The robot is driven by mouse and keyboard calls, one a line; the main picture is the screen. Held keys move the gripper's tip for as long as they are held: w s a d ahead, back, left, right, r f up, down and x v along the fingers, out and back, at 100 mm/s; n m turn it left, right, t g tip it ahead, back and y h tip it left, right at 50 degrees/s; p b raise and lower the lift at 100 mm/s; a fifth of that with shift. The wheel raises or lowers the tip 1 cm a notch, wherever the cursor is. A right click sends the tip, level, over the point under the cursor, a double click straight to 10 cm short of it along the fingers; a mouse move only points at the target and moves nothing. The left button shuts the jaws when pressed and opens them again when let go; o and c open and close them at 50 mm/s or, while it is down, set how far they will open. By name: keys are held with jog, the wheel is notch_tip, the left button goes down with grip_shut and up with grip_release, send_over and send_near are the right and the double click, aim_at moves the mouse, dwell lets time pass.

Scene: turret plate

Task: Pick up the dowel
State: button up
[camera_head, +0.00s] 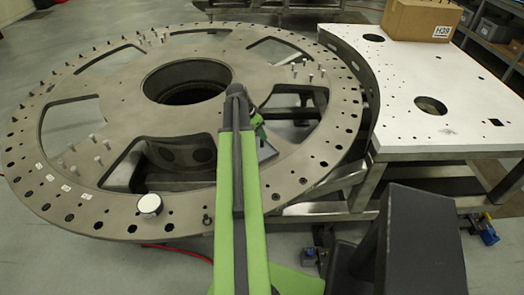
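The turret plate (110,105) is a large grey metal ring with spokes and many holes. Several small silver upright pins stand on it in groups, one at the left (97,141) and one at the right (309,73). A short, wide silver cylinder with a pale round top (149,205) sits near the plate's front rim. I cannot tell which of these is the dowel. My green arm reaches forward over the plate, right of the cylinder. My gripper is hidden by the arm or too small to make out, and no held object is visible.
A white-topped table (455,90) with holes stands at the right, bearing a cardboard box (422,18). Small dark pegs line the plate's left rim. A red cable (178,250) lies on the floor below the plate. Shelves with bins (495,28) stand at the back right.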

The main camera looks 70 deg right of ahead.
aim_at(262, 142)
jog(key=shift+f, duration=0.25)
jog(key=b+x, duration=0.5)
jog(key=shift+w+d+f, duration=0.1)
jog(key=shift+w+f, duration=0.1)
jog(key=shift+f, duration=0.1)
jog(key=shift+r, duration=0.2)
grip_shut()
